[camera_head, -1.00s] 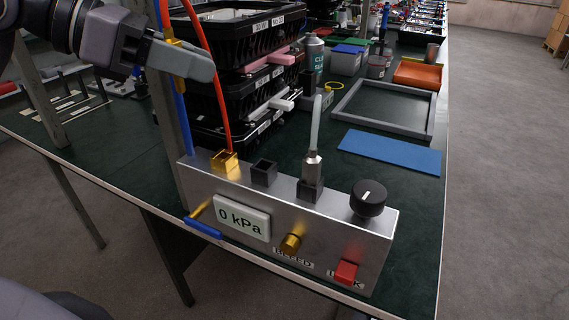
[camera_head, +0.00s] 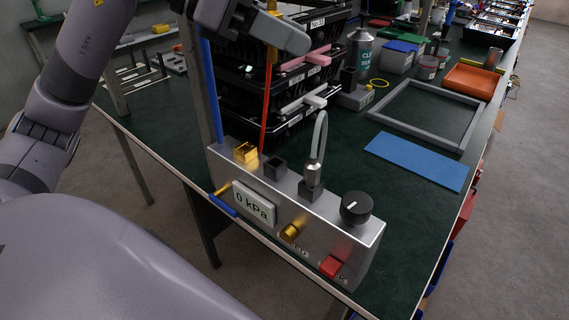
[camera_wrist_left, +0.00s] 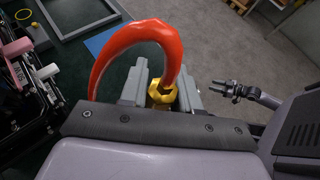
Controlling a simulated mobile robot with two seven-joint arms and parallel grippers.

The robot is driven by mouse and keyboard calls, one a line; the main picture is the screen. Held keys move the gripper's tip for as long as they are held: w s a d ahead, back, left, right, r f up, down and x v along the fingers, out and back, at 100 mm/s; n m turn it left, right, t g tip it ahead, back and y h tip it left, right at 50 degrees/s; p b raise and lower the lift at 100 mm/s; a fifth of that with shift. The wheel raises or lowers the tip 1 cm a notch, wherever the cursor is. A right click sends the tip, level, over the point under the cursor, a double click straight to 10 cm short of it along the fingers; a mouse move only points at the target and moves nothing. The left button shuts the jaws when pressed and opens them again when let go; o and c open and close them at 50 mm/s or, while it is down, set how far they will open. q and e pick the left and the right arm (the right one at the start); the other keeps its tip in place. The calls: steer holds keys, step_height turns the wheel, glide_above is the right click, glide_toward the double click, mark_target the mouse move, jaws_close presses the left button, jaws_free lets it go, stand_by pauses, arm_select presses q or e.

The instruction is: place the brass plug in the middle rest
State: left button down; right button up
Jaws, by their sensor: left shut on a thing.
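My left gripper (camera_head: 285,32) is high at the top of the head view, above and behind the metal box (camera_head: 328,222). In the left wrist view it is shut on the brass plug (camera_wrist_left: 162,93), which has a thick red hose (camera_wrist_left: 132,34) arching from it. The middle rest (camera_head: 274,166) is a dark square holder on the box top and looks empty. The brass-coloured rest (camera_head: 246,152) is left of it. The right rest (camera_head: 311,189) holds a steel plug (camera_head: 312,172) with a grey hose. My right gripper (camera_wrist_left: 214,89) is open and empty in the left wrist view.
Stacked black housings (camera_head: 285,95) stand behind the box. A black knob (camera_head: 356,207), brass knob (camera_head: 291,232) and red button (camera_head: 331,266) are on the box. A blue mat (camera_head: 416,161) and grey frame (camera_head: 425,115) lie to the right on the green bench.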

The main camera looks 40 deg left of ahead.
arm_select(q)
steer(key=b, duration=0.5)
glide_above(283, 161)
steer(key=f, duration=1.4)
steer(key=shift+d+f, duration=0.2)
steer(key=shift+f, duration=2.55)
steer(key=shift+f+b, duration=0.2)
steer(key=shift+b, duration=0.25)
steer(key=c, duration=0.8)
jaws_free()
steer(key=shift+a+r, duration=0.15)
steer(key=shift+r, duration=0.1)
steer(key=b+v, duration=0.1)
steer(key=v, duration=1)
steer(key=shift+s+a+r, duration=0.2)
steer(key=shift+s, duration=0.15)
